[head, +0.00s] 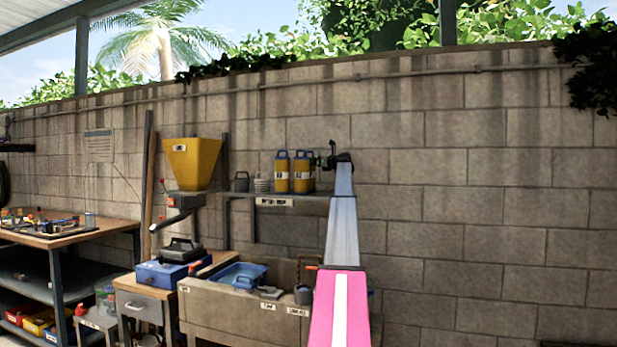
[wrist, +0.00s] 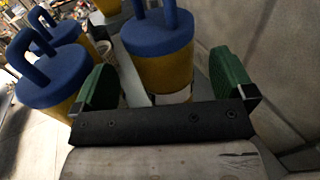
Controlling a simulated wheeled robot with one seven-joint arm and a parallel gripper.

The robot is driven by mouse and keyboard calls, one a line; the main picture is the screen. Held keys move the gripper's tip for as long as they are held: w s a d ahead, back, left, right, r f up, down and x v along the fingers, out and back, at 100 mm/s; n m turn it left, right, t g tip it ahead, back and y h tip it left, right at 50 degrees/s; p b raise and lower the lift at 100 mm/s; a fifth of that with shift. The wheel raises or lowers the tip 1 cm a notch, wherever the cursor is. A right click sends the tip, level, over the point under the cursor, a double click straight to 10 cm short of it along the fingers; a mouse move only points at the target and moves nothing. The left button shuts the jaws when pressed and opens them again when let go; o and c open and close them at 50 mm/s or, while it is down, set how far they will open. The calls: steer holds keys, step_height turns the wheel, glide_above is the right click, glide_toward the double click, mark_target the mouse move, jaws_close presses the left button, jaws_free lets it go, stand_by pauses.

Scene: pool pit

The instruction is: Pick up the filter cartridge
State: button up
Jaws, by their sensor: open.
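Yellow cylinders with blue caps and loop handles stand on the wall shelf; they look like filter cartridges, though I cannot read their labels. In the head view, one cartridge (head: 303,172) stands nearest my gripper (head: 322,160), with another cartridge (head: 282,172) to its left. In the wrist view, a cartridge (wrist: 157,45) is upright ahead of the gap between the green fingers of my gripper (wrist: 165,82). The gripper is open, with nothing clasped. Its palm bar hides the lower front. More blue-capped cylinders (wrist: 55,78) stand left of the left finger.
The shelf (head: 290,205) also holds a pale ribbed item (head: 261,185) and a dark can (head: 242,182). The block wall (head: 480,200) is close behind. Below is a sink bench (head: 235,305) with a blue tub (head: 243,275). A yellow hopper (head: 193,163) stands left.

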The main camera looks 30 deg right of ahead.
steer(key=x, duration=0.5)
steer(key=shift+w+r, duration=0.1)
steer(key=shift+r, duration=0.05)
steer(key=shift+a+r, duration=0.1)
steer(key=c, duration=1.4)
